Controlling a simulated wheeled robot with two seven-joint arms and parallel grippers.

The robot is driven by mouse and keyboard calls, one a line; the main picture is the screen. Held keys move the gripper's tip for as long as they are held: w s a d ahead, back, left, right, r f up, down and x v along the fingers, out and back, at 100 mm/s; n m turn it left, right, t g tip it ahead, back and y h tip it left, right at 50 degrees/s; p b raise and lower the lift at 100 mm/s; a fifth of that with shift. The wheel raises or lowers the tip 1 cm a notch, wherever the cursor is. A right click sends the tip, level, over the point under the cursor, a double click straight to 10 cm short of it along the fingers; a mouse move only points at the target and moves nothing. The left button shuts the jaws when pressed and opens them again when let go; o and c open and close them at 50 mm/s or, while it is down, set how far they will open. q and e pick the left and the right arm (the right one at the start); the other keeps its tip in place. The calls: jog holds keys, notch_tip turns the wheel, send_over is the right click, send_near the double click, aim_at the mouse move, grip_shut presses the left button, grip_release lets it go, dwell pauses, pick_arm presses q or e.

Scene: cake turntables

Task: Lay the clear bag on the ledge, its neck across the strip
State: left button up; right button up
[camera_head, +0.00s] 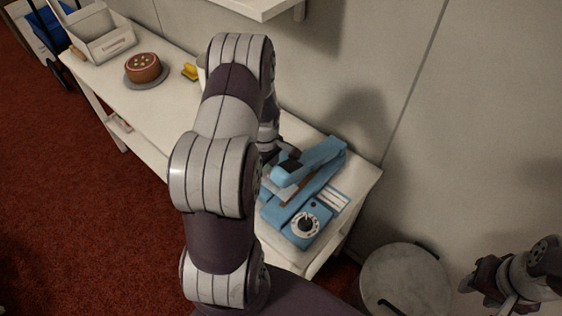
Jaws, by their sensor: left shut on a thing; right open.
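A blue bag sealer (308,219) with a dial stands at the near right end of the white table. Its lever (318,157) is raised above a brownish strip (295,190). My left gripper (284,158) is at the left of the lever, largely hidden behind my own arm; it is shut on what looks like the clear bag. A pale, see-through patch (281,187) below the lever may be part of this bag; its outline and neck cannot be made out. My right gripper (485,287) is open and empty at the lower right, away from the table.
A brown cake on a grey turntable (147,82), a yellow object (190,71) and a white bin (100,40) stand farther along the table. A round lidded bin (405,280) stands on the floor at the right. A white shelf (255,8) juts from the wall above.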

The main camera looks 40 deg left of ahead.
pick_arm(q)
jog(key=shift+w+d+f, duration=0.1)
jog(key=shift+w+f, duration=0.25)
jog(key=shift+w, duration=0.45)
jog(key=w+f, duration=0.2)
jog(key=w, duration=0.1)
jog(key=shift+w+f+p, duration=0.25)
jog(key=shift+p, duration=0.15)
jog(key=shift+w+f, duration=0.25)
jog(key=shift+w, duration=0.05)
jog(key=shift+s, duration=0.1)
jog(key=o, duration=0.8)
jog(key=shift+f, duration=0.15)
jog(key=o, duration=0.4)
jog(key=shift+o, duration=0.2)
